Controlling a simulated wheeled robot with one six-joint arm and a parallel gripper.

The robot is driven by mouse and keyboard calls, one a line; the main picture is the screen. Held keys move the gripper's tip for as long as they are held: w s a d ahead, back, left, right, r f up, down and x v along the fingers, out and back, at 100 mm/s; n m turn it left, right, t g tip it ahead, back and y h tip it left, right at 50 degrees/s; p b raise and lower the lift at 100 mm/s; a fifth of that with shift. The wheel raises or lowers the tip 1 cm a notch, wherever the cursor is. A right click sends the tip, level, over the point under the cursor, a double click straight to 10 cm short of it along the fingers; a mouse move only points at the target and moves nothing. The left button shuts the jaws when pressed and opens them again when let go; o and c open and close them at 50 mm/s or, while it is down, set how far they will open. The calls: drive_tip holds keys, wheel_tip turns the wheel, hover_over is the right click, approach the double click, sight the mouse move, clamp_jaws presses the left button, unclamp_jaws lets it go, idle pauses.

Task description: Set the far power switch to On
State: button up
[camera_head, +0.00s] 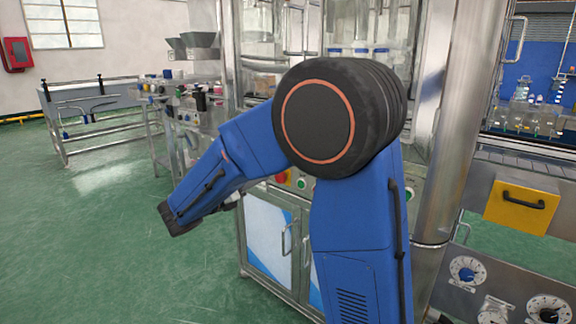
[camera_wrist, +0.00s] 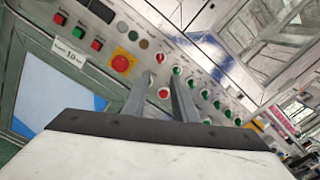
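In the wrist view, a slanted grey control panel (camera_wrist: 110,40) fills the upper left. It carries a red mushroom button on a yellow plate (camera_wrist: 122,63), a red knob (camera_wrist: 160,57), a red round button (camera_wrist: 164,93) and several green knobs (camera_wrist: 190,83). The labels are too small to read, so I cannot tell which control is the far power switch or how it is set. My gripper (camera_wrist: 159,76) is open, with its two fingers apart and nothing between them, in front of the panel. In the head view, my blue arm hides most of the panel.
A white-blue cabinet door (camera_head: 268,235) is below the panel. The green floor (camera_head: 110,230) at left is clear.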

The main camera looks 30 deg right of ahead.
drive_tip(key=x, duration=1.6)
drive_tip(key=shift+d, duration=0.3)
clamp_jaws()
